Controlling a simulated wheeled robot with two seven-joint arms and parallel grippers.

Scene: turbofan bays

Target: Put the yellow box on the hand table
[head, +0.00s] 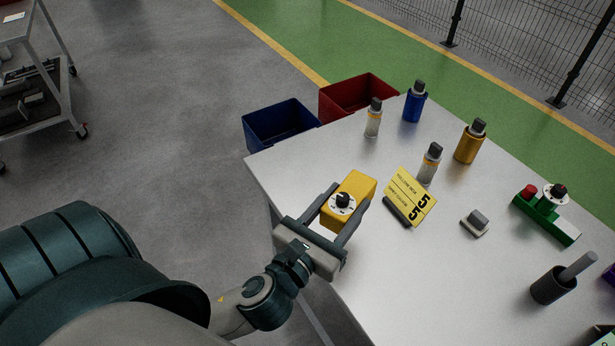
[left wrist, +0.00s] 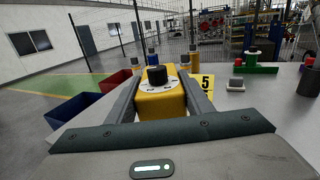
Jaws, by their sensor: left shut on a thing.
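The yellow box (head: 355,188), with a black knob on a white dial, is between the fingers of my left gripper (head: 341,216). My left gripper is shut on it, with one finger along each side. In the left wrist view the yellow box (left wrist: 160,101) sits between the two fingers, knob facing up. The table (head: 400,285) with a light grey top is under and around the box, near its left edge. I cannot tell whether the box touches the top. My right gripper is not in view.
A yellow card (head: 411,196) marked 5 stands just right of the box. Several bottles, such as the gold one (head: 469,143), stand farther back. A green block with knobs (head: 546,215) and a dark cup (head: 553,285) are at right. Blue (head: 281,124) and red (head: 357,96) bins lie beyond the edge.

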